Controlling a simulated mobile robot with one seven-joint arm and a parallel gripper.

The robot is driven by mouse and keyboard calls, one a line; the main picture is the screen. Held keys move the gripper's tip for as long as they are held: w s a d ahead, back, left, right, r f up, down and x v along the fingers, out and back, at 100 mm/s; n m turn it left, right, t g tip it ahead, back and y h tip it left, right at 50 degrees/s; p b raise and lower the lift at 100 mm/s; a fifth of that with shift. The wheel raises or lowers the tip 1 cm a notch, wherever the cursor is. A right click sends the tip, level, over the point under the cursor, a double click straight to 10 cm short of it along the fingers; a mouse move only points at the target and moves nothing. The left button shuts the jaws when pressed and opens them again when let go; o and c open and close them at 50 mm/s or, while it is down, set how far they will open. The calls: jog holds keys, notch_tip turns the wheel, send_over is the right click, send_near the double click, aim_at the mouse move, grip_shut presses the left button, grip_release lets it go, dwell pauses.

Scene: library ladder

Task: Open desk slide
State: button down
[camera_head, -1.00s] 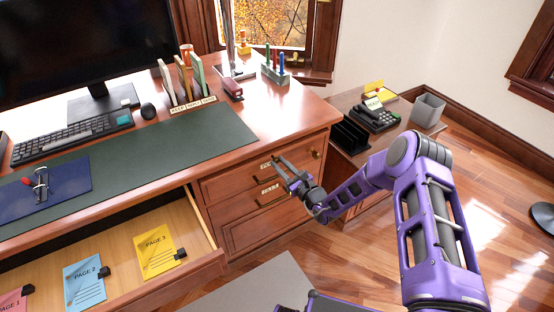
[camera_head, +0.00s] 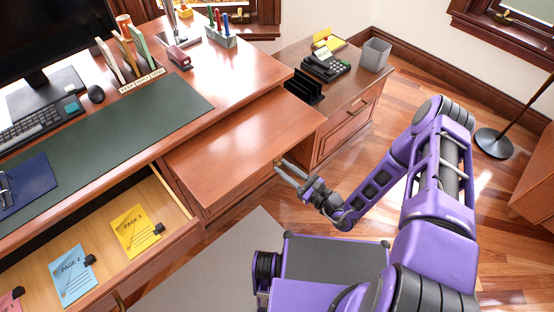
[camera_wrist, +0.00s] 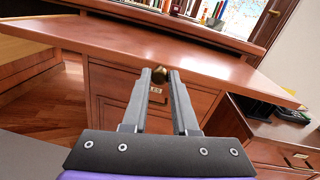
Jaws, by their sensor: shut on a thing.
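The desk slide (camera_head: 245,150) is a flat reddish wooden board that sticks well out of the desk's front, above the drawers. In the wrist view it spans the upper part as a wide board (camera_wrist: 215,68). The knob is mostly hidden by the fingers in the head view.
An open drawer with page sheets (camera_head: 134,231) is left of the slide. A side cabinet (camera_head: 345,132) with a phone (camera_head: 327,67) and black letter rack (camera_head: 304,86) stands to the right. The desk top holds a green mat (camera_head: 110,137). Wooden floor is open at the right.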

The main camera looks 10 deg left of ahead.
jog(key=shift+s+d, duration=0.1)
jog(key=shift+s, duration=0.05)
jog(key=c, duration=0.7)
grip_release()
jog(key=v, duration=1.7)
jog(key=shift+s+d, duration=0.1)
jog(key=shift+s, duration=0.05)
